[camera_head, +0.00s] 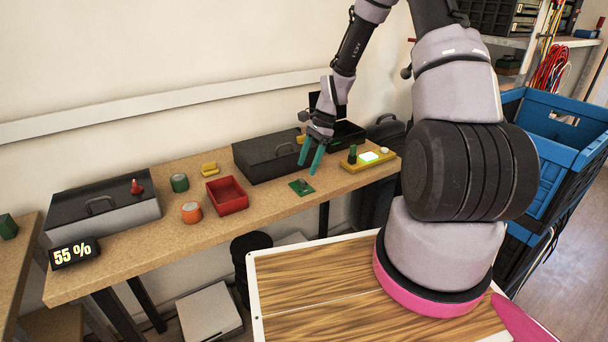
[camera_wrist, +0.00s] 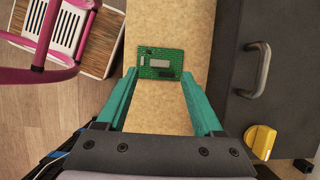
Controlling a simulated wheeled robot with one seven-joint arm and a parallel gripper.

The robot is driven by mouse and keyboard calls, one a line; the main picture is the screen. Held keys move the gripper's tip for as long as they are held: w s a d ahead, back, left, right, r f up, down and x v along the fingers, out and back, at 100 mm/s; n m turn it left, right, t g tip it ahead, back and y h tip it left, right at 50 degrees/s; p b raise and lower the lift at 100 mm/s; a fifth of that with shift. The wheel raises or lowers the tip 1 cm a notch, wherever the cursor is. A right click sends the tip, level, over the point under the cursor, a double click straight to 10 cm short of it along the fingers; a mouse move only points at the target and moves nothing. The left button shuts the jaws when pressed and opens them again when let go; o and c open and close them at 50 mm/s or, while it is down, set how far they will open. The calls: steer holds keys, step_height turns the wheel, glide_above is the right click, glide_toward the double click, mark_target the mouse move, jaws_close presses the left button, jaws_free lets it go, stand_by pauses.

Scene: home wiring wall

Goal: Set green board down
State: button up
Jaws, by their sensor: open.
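The green board (camera_head: 301,187) lies flat on the workbench (camera_head: 268,206), near its front edge and in front of a dark toolbox. In the wrist view the green board (camera_wrist: 160,64) rests on the bench top, with a pale chip and dark parts on its face. My gripper (camera_head: 311,168) is above the board with its teal fingers pointing down. In the wrist view the fingers of my gripper (camera_wrist: 160,80) are spread apart, one near each lower side of the board. Nothing is held between them, and the board looks clear of both fingertips.
A dark toolbox (camera_head: 265,163) stands behind the board. A red tray (camera_head: 227,196) is to the left and a yellow fixture with a lit panel (camera_head: 368,157) to the right. Orange (camera_head: 191,212) and green (camera_head: 180,183) rolls sit further left. The bench's front edge is close to the board.

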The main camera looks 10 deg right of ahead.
steer(key=s+d+r+n+t+h, duration=0.1)
steer(key=s+d+r+n+t, duration=0.2)
steer(key=r, duration=1.1)
steer(key=s+r+n+t+h, duration=0.15)
steer(key=s+r, duration=0.35)
steer(key=r, duration=0.9)
steer(key=s+r+n+t, duration=0.2)
steer(key=s+r, duration=0.3)
steer(key=s, duration=0.2)
steer(key=s+r+n+t, duration=0.2)
steer(key=s+r, duration=0.3)
steer(key=s, duration=0.3)
steer(key=shift+s+d+r+n, duration=0.25)
steer(key=shift+d+r+n, duration=0.1)
steer(key=shift+n, duration=0.5)
